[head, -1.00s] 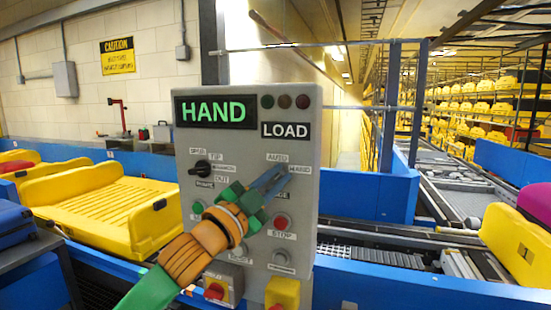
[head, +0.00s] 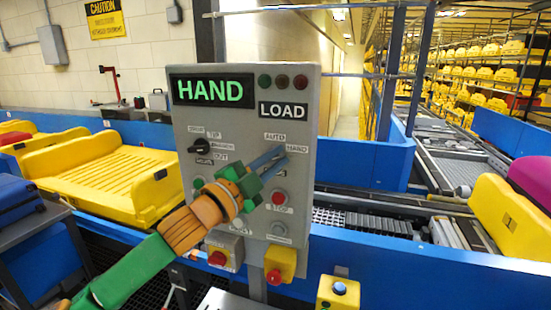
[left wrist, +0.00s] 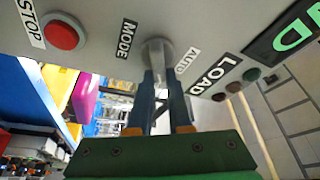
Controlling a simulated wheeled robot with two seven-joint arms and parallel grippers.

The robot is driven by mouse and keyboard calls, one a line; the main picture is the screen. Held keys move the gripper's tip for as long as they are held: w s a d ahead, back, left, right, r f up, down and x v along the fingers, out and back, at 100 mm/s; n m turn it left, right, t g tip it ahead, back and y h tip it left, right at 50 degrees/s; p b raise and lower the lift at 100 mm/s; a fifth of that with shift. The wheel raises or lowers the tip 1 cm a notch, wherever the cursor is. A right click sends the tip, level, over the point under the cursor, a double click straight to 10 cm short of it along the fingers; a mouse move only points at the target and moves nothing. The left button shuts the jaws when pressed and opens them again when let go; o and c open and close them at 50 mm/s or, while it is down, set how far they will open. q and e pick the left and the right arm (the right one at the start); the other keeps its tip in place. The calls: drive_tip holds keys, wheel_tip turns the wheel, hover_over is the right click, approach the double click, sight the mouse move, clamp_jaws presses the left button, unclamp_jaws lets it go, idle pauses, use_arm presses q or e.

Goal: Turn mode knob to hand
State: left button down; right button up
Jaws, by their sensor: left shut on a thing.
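A grey control panel (head: 215,125) stands in front of me, with a display (head: 211,91) that reads HAND in green and a LOAD plate below it. The mode knob (left wrist: 157,48) is in the left wrist view, between the MODE and AUTO labels. My left gripper (head: 278,155) reaches it from the lower left, and it also shows in the left wrist view (left wrist: 164,82). Its blue fingers are shut on the knob. In the head view the fingers hide the knob, next to the AUTO and HAND labels, so its pointer cannot be read. My right gripper is not in view.
A black selector (head: 200,147) is at the panel's left. A red stop button (head: 279,198) sits below the mode knob. Red buttons on yellow boxes (head: 280,262) are at the panel's bottom. Blue conveyor rails and a yellow tray (head: 105,172) lie around it.

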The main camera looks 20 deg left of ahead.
use_arm(q)
drive_tip(key=c, duration=0.9)
unclamp_jaws()
drive_tip(key=shift+f, duration=0.15)
drive_tip(key=shift+o, duration=0.3)
drive_tip(key=shift+w+a, duration=0.1)
drive_tip(key=shift+w, duration=0.1)
drive_tip(key=b+v, duration=0.4)
drive_tip(key=v, duration=0.3)
drive_tip(key=shift+w, duration=0.1)
